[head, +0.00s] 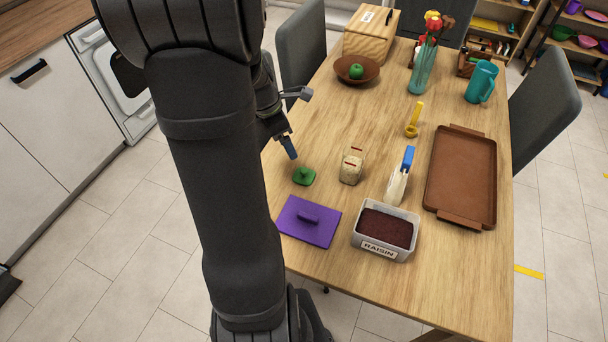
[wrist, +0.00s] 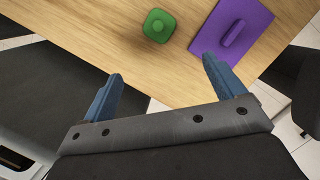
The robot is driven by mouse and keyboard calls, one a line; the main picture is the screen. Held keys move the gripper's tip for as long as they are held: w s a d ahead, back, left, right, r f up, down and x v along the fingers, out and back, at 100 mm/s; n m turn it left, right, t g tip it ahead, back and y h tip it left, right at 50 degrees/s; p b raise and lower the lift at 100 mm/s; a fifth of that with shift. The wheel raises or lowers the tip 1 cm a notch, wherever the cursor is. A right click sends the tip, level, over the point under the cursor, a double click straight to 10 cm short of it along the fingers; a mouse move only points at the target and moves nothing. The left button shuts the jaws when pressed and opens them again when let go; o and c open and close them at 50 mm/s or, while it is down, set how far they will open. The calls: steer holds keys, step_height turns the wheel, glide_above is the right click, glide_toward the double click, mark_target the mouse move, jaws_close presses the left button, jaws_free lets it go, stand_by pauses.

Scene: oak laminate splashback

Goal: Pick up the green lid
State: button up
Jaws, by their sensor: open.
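The green lid (head: 304,176) lies flat on the wooden table near its left edge, with a small knob on top. In the wrist view the green lid (wrist: 159,25) is at the top middle, beyond the fingertips and between their lines. My gripper (wrist: 160,68) is open and empty, its two blue fingers wide apart. In the head view one blue fingertip of my gripper (head: 290,150) shows above and behind the lid, apart from it. The other finger is hidden behind my arm.
A purple lid with a handle (head: 309,221) lies close by; it also shows in the wrist view (wrist: 233,33). A bowl (head: 357,76) is farther back.

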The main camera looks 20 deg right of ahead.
glide_above(302, 170)
steer(key=a, duration=0.2)
step_height(302, 170, down, 11)
steer(key=shift+s+r, duration=0.1)
steer(key=shift+s, duration=0.05)
steer(key=shift+x, duration=2.95)
steer(key=shift+d, duration=0.2)
steer(key=c, duration=1)
